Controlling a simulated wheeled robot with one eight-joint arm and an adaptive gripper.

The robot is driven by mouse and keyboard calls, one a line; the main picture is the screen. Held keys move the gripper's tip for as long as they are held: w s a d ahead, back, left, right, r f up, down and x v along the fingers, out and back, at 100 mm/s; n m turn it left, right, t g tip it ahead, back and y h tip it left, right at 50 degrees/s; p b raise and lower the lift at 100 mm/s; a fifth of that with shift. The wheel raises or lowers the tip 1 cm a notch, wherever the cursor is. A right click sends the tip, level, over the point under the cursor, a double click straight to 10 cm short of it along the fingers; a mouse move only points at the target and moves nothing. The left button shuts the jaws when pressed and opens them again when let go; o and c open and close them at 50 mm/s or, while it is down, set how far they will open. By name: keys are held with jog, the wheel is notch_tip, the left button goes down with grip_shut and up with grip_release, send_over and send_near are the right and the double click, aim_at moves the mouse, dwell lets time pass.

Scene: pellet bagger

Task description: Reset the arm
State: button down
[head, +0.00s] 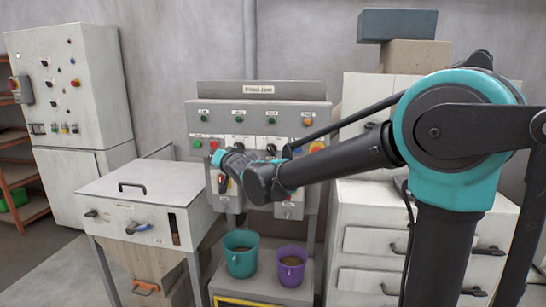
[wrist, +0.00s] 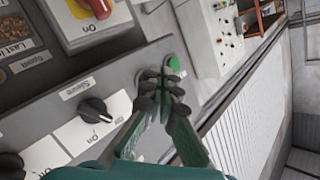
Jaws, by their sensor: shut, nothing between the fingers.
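My arm reaches from the right of the head view toward the grey control panel (head: 258,117). My gripper (wrist: 165,95) is shut and empty in the wrist view, with its fingertips together in front of the panel. In the head view the gripper (head: 222,160) is small and partly hidden by my wrist. A green button (wrist: 174,64) shows just beyond the fingertips. I cannot tell whether the fingertips touch the panel. A black knob (wrist: 93,111) and a red switch (wrist: 101,8) are to the left in the wrist view.
A teal bucket (head: 241,262) and a purple bucket (head: 291,272) stand on a low stand below the panel. A lidded hopper (head: 140,190) is at the left, before a tall control cabinet (head: 70,90). White drawers (head: 362,245) stand at the right.

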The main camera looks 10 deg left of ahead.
jog(key=s+d+f+g+h, duration=0.15)
jog(key=d+f, duration=0.35)
jog(key=d, duration=0.5)
jog(key=d+f+m+h, duration=0.1)
jog(key=d+f+h, duration=0.3)
jog(key=d, duration=0.6)
jog(key=s+d+f+g+h, duration=0.1)
jog(key=d+f+h, duration=0.1)
jog(key=d+f, duration=0.6)
jog(key=s+d+f+g, duration=0.2)
jog(key=s+d+f, duration=0.2)
jog(key=s+d, duration=0.2)
jog(key=s+d+f+g+h, duration=0.1)
jog(key=s+d+f, duration=0.4)
jog(key=s+d, duration=0.2)
jog(key=s+d+f+g+h, duration=0.1)
jog(key=s+d+f, duration=0.4)
jog(key=s, duration=0.5)
jog(key=shift+s+d+f+g, duration=0.25)
jog(key=shift+d+g, duration=0.6)
jog(key=shift+d, duration=0.15)
jog(key=shift+h, duration=0.25)
